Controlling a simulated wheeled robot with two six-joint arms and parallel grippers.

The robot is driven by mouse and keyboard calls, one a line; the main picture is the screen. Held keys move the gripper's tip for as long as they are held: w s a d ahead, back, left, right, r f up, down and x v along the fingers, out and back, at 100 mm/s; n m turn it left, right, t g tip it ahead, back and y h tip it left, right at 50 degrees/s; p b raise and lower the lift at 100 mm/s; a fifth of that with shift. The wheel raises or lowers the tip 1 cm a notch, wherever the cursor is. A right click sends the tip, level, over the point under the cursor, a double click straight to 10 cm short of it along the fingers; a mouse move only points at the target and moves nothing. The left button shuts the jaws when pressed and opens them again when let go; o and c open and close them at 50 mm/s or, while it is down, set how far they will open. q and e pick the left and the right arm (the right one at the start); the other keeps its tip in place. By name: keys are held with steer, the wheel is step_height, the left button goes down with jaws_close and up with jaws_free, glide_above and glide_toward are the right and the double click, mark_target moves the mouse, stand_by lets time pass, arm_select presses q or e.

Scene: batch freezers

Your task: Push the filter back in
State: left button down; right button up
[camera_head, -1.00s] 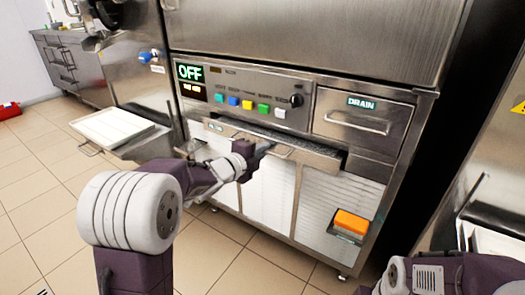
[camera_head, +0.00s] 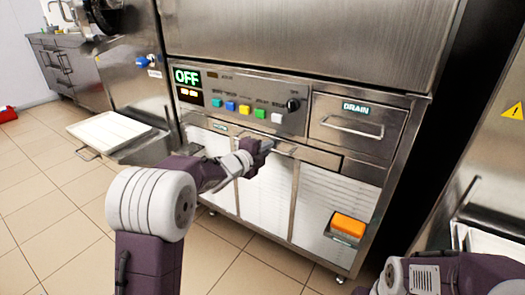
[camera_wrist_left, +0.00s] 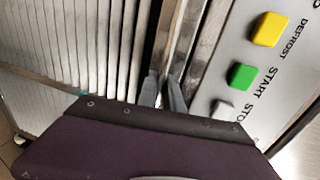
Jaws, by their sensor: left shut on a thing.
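The filter (camera_head: 315,156) is a long, narrow metal drawer front under the freezer's control panel. Its front looks about flush with the cabinet. My left gripper (camera_head: 266,147) is at the filter's handle, below the green button, and is shut on it. In the left wrist view the two fingertips (camera_wrist_left: 162,88) are close together at the metal strip between the louvred panel and the button panel. The grip itself is partly hidden by the gripper body. My right arm shows at the lower right, with its gripper out of view.
The control panel (camera_head: 240,105) with coloured buttons and an OFF display is just above the filter. The drain drawer (camera_head: 357,122) is to the right. An orange block (camera_head: 348,225) sits low on the front. A white tray (camera_head: 108,132) juts out at left.

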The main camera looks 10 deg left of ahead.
arm_select(q)
steer(key=shift+a+r, duration=0.1)
steer(key=c, duration=1.8)
jaws_free()
steer(key=shift+o, duration=0.2)
steer(key=p+v, duration=0.3)
steer(key=v, duration=0.6)
